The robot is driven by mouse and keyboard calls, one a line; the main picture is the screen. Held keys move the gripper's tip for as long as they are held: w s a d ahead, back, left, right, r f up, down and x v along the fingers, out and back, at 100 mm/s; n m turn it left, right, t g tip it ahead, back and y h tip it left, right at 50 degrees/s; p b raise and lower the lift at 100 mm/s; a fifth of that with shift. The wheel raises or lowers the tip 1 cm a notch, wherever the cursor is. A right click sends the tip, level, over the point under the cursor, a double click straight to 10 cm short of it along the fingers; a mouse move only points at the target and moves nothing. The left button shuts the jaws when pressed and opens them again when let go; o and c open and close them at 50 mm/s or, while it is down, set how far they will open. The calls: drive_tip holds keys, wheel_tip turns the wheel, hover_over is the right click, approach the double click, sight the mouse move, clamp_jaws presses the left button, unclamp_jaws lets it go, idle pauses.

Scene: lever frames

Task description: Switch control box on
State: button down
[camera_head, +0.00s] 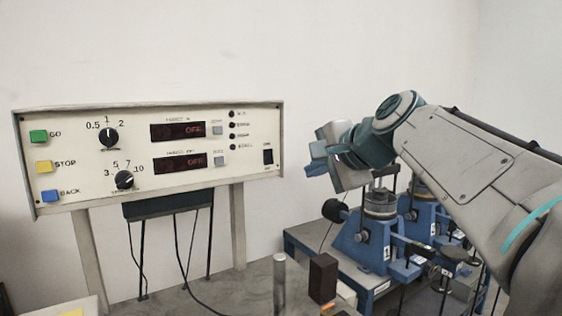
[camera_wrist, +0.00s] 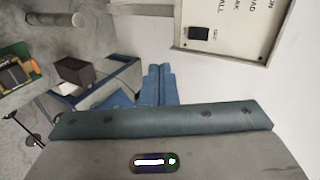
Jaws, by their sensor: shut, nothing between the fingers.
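The control box (camera_head: 75,140) is a cream panel on two posts at the left of the head view. Its two displays (camera_head: 178,131) both read OFF. A black rocker switch (camera_head: 268,157) is at the panel's right end; it also shows in the wrist view (camera_wrist: 199,34) at the top. I cannot tell which way it is pressed. My gripper (camera_head: 312,160) is right of the panel, apart from it, with its fingers pointing left. In the wrist view its blue fingers (camera_wrist: 158,84) are together and empty, below and left of the switch.
Green, yellow and blue buttons (camera_head: 46,167) and two black knobs (camera_head: 108,137) are on the panel's left part. A blue machine (camera_head: 350,245) stands on the bench below my arm. A dark block (camera_head: 322,278) and a metal post (camera_head: 279,285) stand in front.

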drive_tip(key=r, duration=0.3)
drive_tip(key=shift+w+a+m+t+y, duration=0.3)
drive_tip(key=shift+w, duration=0.05)
drive_tip(key=p, duration=0.3)
approach(269, 164)
drive_tip(key=x, duration=0.6)
drive_tip(key=shift+w+a+f, duration=0.1)
drive_tip(key=shift+w+f, duration=0.05)
drive_tip(key=shift+w, duration=0.05)
